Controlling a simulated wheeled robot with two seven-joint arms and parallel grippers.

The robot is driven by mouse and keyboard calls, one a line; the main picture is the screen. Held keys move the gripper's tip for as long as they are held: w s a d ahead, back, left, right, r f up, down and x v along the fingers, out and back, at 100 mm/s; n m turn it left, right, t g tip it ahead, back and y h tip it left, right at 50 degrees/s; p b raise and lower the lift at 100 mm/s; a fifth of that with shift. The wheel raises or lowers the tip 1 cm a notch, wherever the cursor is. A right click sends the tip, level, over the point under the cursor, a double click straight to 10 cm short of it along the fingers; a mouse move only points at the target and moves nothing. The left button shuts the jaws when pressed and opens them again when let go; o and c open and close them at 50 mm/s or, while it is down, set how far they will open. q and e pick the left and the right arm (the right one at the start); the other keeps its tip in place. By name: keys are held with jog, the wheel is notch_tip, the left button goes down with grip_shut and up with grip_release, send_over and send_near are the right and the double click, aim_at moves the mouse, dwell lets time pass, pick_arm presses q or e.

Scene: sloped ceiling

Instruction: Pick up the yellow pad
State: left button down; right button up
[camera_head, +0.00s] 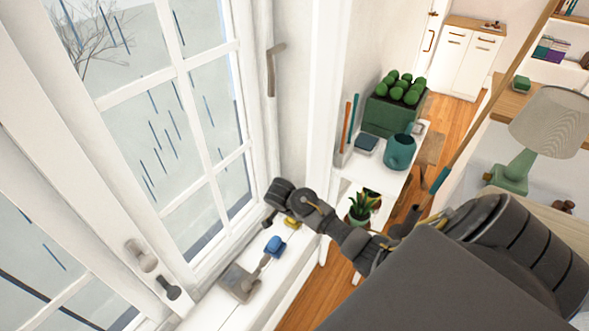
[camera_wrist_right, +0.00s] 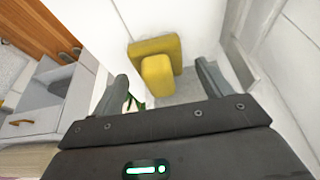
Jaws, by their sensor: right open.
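The yellow pad (camera_wrist_right: 155,52) shows in the right wrist view as a wide flat piece with a smaller block on its near side. It lies ahead of my right gripper (camera_wrist_right: 163,82), between the lines of its two spread fingers. The fingers are open, and I see nothing gripped. In the head view my right arm reaches from the right to the white window sill, with the right gripper (camera_head: 279,217) over it. A small part of the yellow pad (camera_head: 292,222) shows there, and the rest is hidden by the gripper. My left gripper is not in view.
A blue object (camera_head: 275,246) and a grey flat tool (camera_head: 242,279) lie on the sill (camera_head: 215,308) in front. The window (camera_head: 165,110) stands close on the left. A potted plant (camera_head: 361,207) and a teal pot (camera_head: 399,152) stand on white shelving to the right.

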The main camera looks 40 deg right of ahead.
jog(key=c, duration=1.1)
jog(key=shift+o, duration=0.2)
